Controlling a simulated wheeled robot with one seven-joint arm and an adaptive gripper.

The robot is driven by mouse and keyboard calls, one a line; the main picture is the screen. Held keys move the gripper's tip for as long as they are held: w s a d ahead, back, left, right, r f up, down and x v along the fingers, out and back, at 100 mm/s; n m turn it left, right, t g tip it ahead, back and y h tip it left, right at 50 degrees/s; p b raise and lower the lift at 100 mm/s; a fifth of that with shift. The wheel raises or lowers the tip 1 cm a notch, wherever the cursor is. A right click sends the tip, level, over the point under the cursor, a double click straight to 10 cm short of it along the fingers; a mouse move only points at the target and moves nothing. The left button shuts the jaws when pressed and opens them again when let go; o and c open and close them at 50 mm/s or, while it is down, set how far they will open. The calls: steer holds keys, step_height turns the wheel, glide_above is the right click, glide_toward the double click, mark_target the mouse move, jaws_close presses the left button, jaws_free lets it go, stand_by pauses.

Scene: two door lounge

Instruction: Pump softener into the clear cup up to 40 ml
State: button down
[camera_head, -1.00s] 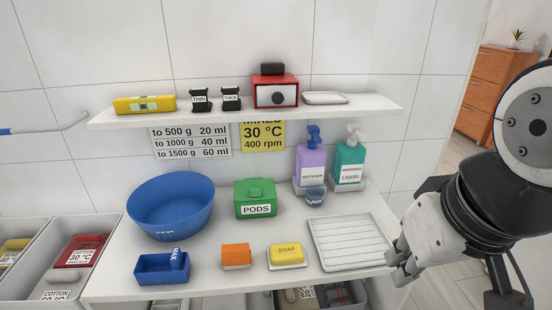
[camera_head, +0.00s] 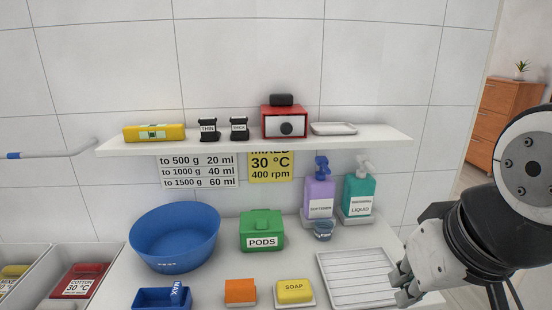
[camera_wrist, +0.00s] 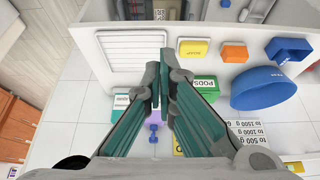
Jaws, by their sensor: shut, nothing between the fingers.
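The lilac softener bottle (camera_head: 319,194) with a blue pump head stands at the right back of the counter. The clear cup (camera_head: 323,231), looking bluish, stands just in front of it, under the pump spout; its fill level is too small to read. My gripper (camera_head: 402,286) is shut and empty at the counter's right front, right of the white ribbed tray and apart from the bottle and cup. In the wrist view my closed fingers (camera_wrist: 162,72) hide much of the softener bottle (camera_wrist: 153,117); I cannot make out the cup there.
A teal liquid soap bottle (camera_head: 358,196) stands right of the softener. The ribbed tray (camera_head: 357,278), green pods box (camera_head: 262,230), blue bowl (camera_head: 174,238), orange block (camera_head: 240,291) and yellow soap (camera_head: 294,291) share the counter. A shelf (camera_head: 250,142) overhangs the back. A sign reads 1000 g, 40 ml.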

steer(key=w+d+f+t+b, duration=0.1)
steer(key=w+f+t+b, duration=0.15)
steer(key=w+b, duration=0.65)
steer(key=w+f+t+b, duration=0.2)
steer(key=w+t+b, duration=0.2)
steer(key=w, duration=1)
steer(key=t+b, duration=1)
steer(key=b, duration=0.7)
glide_toward(322, 158)
steer(key=s+r, duration=0.2)
steer(key=s, duration=0.2)
steer(key=shift+a+f, duration=0.1)
steer(key=shift+a, duration=0.4)
steer(key=shift+w, duration=0.1)
steer(key=b+x, duration=0.1)
steer(key=x, duration=0.9)
steer(key=shift+b, duration=0.35)
